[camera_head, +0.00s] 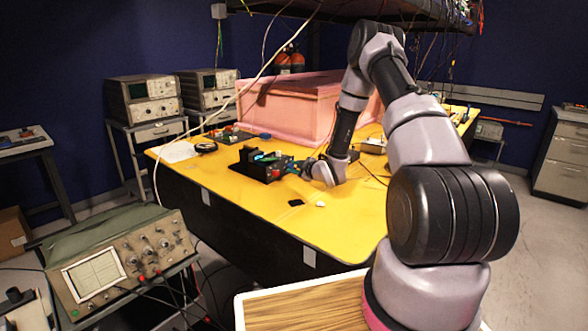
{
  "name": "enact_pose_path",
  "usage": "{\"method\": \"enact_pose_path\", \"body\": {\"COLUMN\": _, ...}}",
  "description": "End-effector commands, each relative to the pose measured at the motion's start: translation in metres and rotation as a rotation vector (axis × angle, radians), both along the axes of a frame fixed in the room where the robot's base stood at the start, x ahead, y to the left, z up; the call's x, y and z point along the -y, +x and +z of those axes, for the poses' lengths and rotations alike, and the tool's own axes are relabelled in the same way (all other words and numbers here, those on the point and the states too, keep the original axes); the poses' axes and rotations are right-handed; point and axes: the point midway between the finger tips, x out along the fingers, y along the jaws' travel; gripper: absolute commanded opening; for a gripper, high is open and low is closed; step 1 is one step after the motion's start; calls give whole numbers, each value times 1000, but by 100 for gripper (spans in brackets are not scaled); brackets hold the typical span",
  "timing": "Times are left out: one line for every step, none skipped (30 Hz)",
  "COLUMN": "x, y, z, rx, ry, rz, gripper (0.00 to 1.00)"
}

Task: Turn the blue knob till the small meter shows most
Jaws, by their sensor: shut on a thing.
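A small black device (262,172) sits on the yellow table, with a red spot on its front and blue-green parts on top. My gripper (291,168) reaches in from the right, low over the table, with its tips at the device's right side. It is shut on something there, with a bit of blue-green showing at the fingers. This looks like the blue knob, but it is mostly hidden and too small to make out. I cannot make out a small meter or its reading from this distance.
The yellow table (240,205) has free room in front, apart from a small black piece (296,202) and a white piece (320,204). A pink foam enclosure (290,105) stands behind. An oscilloscope (120,262) is at front left. A white cable (215,112) hangs across the left.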

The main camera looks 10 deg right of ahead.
Motion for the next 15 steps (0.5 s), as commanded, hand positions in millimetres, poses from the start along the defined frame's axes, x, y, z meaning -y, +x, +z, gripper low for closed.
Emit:
{"method": "enact_pose_path", "body": {"x": 2, "y": 0, "z": 0, "rx": -23, "ry": 29, "rz": -2, "gripper": 0}}
{"method": "enact_pose_path", "body": {"x": 2, "y": 0, "z": 0, "rx": -38, "ry": 50, "rz": -3, "gripper": 0}}
{"method": "enact_pose_path", "body": {"x": 2, "y": 0, "z": 1, "rx": -57, "ry": 78, "rz": -2, "gripper": 0}}
{"method": "enact_pose_path", "body": {"x": 3, "y": 1, "z": 1, "rx": -74, "ry": 100, "rz": -3, "gripper": 0}}
{"method": "enact_pose_path", "body": {"x": 3, "y": 1, "z": 1, "rx": -88, "ry": 120, "rz": -2, "gripper": 0}}
{"method": "enact_pose_path", "body": {"x": 3, "y": 1, "z": 1, "rx": -109, "ry": 148, "rz": -3, "gripper": 0}}
{"method": "enact_pose_path", "body": {"x": 4, "y": 1, "z": 1, "rx": -124, "ry": 169, "rz": -3, "gripper": 0}}
{"method": "enact_pose_path", "body": {"x": 4, "y": 1, "z": 1, "rx": -139, "ry": 190, "rz": -3, "gripper": 0}}
{"method": "enact_pose_path", "body": {"x": 4, "y": 1, "z": 1, "rx": -159, "ry": 217, "rz": -3, "gripper": 0}}
{"method": "enact_pose_path", "body": {"x": 4, "y": 1, "z": 1, "rx": -173, "ry": 236, "rz": -3, "gripper": 0}}
{"method": "enact_pose_path", "body": {"x": 4, "y": 1, "z": 1, "rx": -188, "ry": 255, "rz": -2, "gripper": 0}}
{"method": "enact_pose_path", "body": {"x": 5, "y": 1, "z": 1, "rx": -205, "ry": 280, "rz": -3, "gripper": 0}}
{"method": "enact_pose_path", "body": {"x": 5, "y": 1, "z": 2, "rx": -218, "ry": 298, "rz": -3, "gripper": 0}}
{"method": "enact_pose_path", "body": {"x": 5, "y": 2, "z": 2, "rx": -231, "ry": 314, "rz": -2, "gripper": 0}}
{"method": "enact_pose_path", "body": {"x": 5, "y": 2, "z": 2, "rx": -246, "ry": 336, "rz": -3, "gripper": 0}}
